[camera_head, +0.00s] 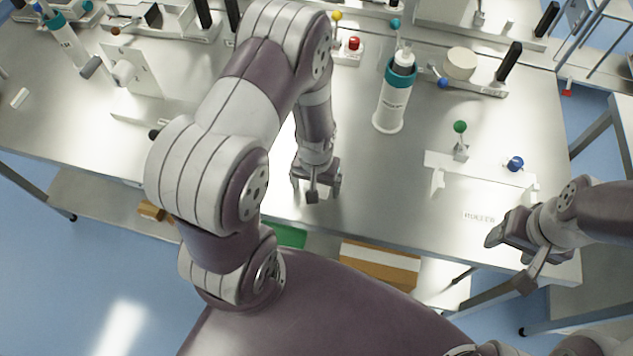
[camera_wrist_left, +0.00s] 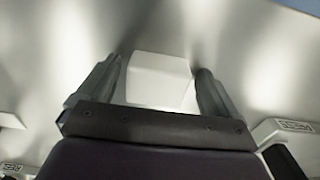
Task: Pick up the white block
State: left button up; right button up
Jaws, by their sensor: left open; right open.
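The white block (camera_wrist_left: 158,80) shows in the left wrist view on the shiny metal table, between the two dark fingers of my left gripper (camera_head: 315,190). The fingers are apart, with gaps on both sides of the block, and I cannot tell how high they are above the table. In the head view the left gripper points down near the table's front edge and the block cannot be made out. My right gripper (camera_head: 510,260) is open and empty over the table's front right corner.
A white and teal bottle (camera_head: 393,95) stands right of my left gripper. A white bracket (camera_head: 480,175) with a green knob (camera_head: 460,127) and a blue knob (camera_head: 515,163) are further right. A red button (camera_head: 354,43) is at the back. The table between left gripper and bottle is clear.

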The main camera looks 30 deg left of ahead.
pick_arm(q)
jog(key=shift+d, duration=0.15)
jog(key=c, duration=0.9)
jog(key=shift+c, duration=0.9)
jog(key=shift+r, duration=0.1)
